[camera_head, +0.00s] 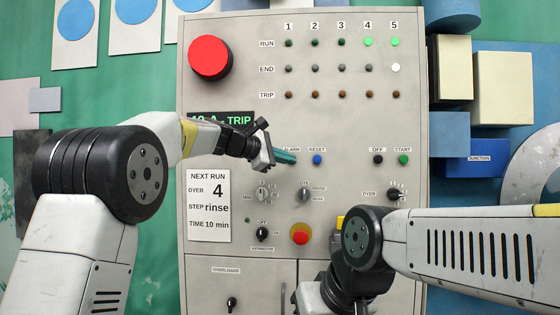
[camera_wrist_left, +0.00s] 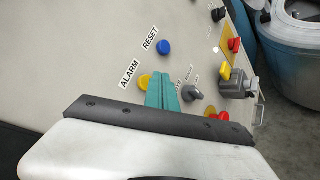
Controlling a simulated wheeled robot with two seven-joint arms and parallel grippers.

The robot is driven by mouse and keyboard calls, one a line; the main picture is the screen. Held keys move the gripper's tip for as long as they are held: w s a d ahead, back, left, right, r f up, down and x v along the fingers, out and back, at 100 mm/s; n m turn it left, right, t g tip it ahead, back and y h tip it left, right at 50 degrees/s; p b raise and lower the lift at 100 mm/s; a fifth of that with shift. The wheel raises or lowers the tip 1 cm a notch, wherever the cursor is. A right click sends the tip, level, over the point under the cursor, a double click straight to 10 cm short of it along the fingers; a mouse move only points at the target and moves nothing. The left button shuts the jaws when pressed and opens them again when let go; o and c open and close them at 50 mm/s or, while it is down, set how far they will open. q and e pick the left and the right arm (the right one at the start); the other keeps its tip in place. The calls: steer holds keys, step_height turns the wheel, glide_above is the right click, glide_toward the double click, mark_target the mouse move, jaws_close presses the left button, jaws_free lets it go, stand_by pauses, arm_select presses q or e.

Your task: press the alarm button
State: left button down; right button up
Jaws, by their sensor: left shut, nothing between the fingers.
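The alarm button (camera_wrist_left: 145,83) is a yellow round button beside its ALARM label in the left wrist view. In the head view it is hidden behind my left gripper (camera_head: 287,157), and only part of the ALARM label (camera_head: 291,149) shows. My left gripper's teal fingers (camera_wrist_left: 163,92) are shut and empty. In the left wrist view their tips lie just right of the yellow button and partly overlap its edge. I cannot tell whether they touch it. My right arm comes in at the lower right, but its gripper fingers do not show.
The blue reset button (camera_head: 317,159) is right of the alarm spot. Below are the grey direction selector (camera_head: 304,195) and a red stop button (camera_head: 300,234). A large red dome (camera_head: 210,57) is at the panel's upper left. My right forearm covers the panel's lower right.

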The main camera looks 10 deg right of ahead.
arm_select(q)
steer(key=shift+w+d, duration=0.1)
steer(key=shift+w, duration=0.25)
steer(key=shift+w+d, duration=0.15)
steer(key=shift+w, duration=0.35)
stand_by(0.6)
steer(key=shift+s, duration=0.1)
steer(key=shift+s+a, duration=0.25)
steer(key=shift+s, duration=0.55)
steer(key=shift+s+a, duration=0.25)
steer(key=shift+s, duration=0.55)
steer(key=shift+s+a, duration=0.2)
steer(key=shift+s, duration=0.6)
steer(key=shift+s+a, duration=0.25)
steer(key=shift+s, duration=0.55)
